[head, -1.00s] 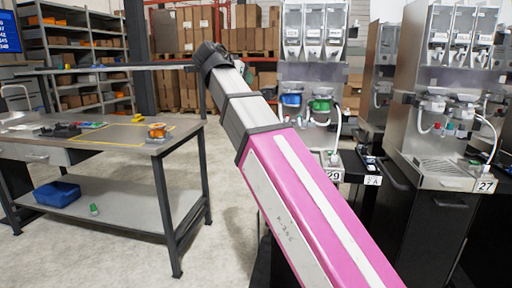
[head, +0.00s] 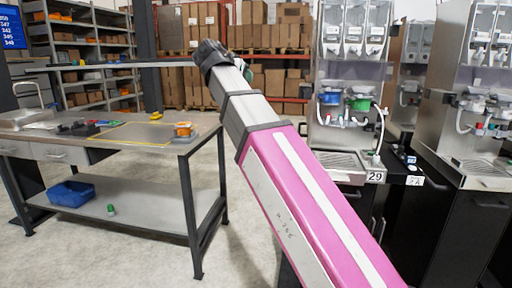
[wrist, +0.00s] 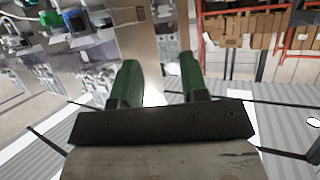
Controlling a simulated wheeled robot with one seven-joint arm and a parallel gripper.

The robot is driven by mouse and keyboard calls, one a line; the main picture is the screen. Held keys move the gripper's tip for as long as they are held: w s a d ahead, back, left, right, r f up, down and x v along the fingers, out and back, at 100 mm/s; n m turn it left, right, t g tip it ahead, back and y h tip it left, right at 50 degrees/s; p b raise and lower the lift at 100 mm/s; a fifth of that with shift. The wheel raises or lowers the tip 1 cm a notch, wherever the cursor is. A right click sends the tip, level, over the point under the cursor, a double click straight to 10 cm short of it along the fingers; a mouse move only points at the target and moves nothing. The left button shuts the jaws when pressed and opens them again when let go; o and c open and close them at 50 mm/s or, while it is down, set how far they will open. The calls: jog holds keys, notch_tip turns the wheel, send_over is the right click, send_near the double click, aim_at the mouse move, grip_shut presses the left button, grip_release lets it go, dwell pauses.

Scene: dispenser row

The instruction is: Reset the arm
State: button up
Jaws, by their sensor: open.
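My gripper (wrist: 160,88) shows in the wrist view with two green fingers spread apart and nothing between them. It is open. In the head view my pink and grey arm reaches up and away across the middle of the picture. A small green part of my gripper (head: 247,76) shows behind the arm's far end; the rest is hidden there. The gripper is in the air, apart from the workbench and the dispensers.
A workbench (head: 150,188) stands at the left, with an orange spool (head: 183,129) on top and a blue bin (head: 71,194) on its lower shelf. Dispenser 29 (head: 345,100) and another dispenser (head: 470,110) stand at the right. Boxes (head: 185,45) fill the back rack.

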jog(key=w+d+f+n+g+y, duration=0.15)
jog(key=d+f, duration=0.25)
jog(key=f, duration=0.8)
jog(key=w+d+f+n+g, duration=0.15)
jog(key=d+f, duration=0.25)
jog(key=f, duration=0.8)
jog(key=w+d+f+n+g+y, duration=0.15)
jog(key=d+f, duration=0.25)
jog(key=f, duration=0.7)
jog(key=s+d+f+g+y, duration=0.1)
jog(key=s+d+f, duration=0.3)
jog(key=f, duration=0.6)
jog(key=s+d+f+n+g+y, duration=0.1)
jog(key=s+d+f+g, duration=0.2)
jog(key=s+f, duration=0.3)
jog(key=s+d+f+n+g+y, duration=0.1)
jog(key=s+d+f, duration=0.4)
jog(key=f, duration=1)
jog(key=shift+s+f+g+y, duration=0.3)
jog(key=shift+g+y, duration=0.3)
jog(key=shift+g, duration=0.25)
